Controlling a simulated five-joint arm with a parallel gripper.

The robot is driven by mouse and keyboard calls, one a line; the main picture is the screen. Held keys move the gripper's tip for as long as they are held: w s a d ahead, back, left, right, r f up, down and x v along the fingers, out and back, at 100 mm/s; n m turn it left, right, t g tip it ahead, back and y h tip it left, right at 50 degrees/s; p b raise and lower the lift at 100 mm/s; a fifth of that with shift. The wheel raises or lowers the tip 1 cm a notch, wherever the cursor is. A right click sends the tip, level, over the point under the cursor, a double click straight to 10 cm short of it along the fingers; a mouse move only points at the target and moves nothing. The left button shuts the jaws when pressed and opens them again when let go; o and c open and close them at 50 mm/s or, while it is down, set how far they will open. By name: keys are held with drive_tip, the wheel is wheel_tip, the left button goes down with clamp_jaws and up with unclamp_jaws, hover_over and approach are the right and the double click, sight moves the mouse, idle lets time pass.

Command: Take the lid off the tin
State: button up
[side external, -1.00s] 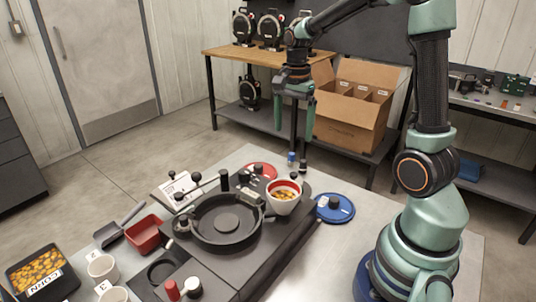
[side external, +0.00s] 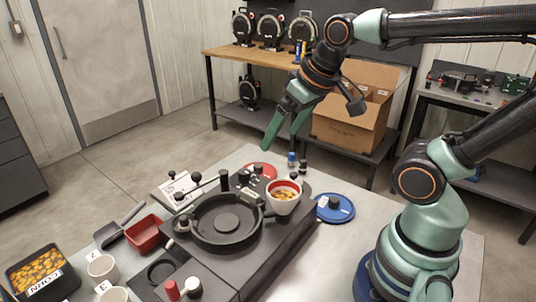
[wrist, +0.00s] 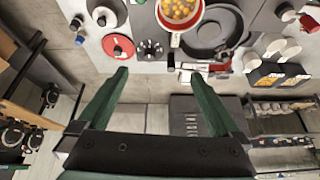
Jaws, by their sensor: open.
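My gripper (side external: 284,138) is open and empty, in the air beyond the far edge of the bench, tilted down and left. Its two green fingers also show spread in the wrist view (wrist: 158,74), with only floor and bench between them. I cannot pick out a closed tin for certain. A red disc with a black knob (side external: 258,170) lies at the back of the bench and shows in the wrist view (wrist: 118,46). A blue disc with a black knob (side external: 335,208) lies at the right. Either could be a lid; I cannot tell.
The seed meter (side external: 228,222) fills the bench middle, with a red-rimmed bowl of corn (side external: 284,197) on it. A red tray (side external: 146,235), white cups (side external: 102,268) and a CORN bin (side external: 40,270) stand left. Small bottles (side external: 291,159) stand at the back.

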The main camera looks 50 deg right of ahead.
drive_tip(key=shift+s+a+n, duration=0.2)
drive_tip(key=shift+a+n, duration=0.05)
drive_tip(key=shift+n, duration=0.15)
drive_tip(key=m+g, duration=0.5)
drive_tip(key=m, duration=1.5)
hover_over(292, 173)
wheel_tip(292, 173, down, 10)
drive_tip(key=f, duration=0.7)
drive_tip(key=shift+s+f, duration=0.1)
drive_tip(key=shift+s, duration=0.1)
drive_tip(key=shift+w+f, duration=0.2)
drive_tip(key=shift+f, duration=2.4)
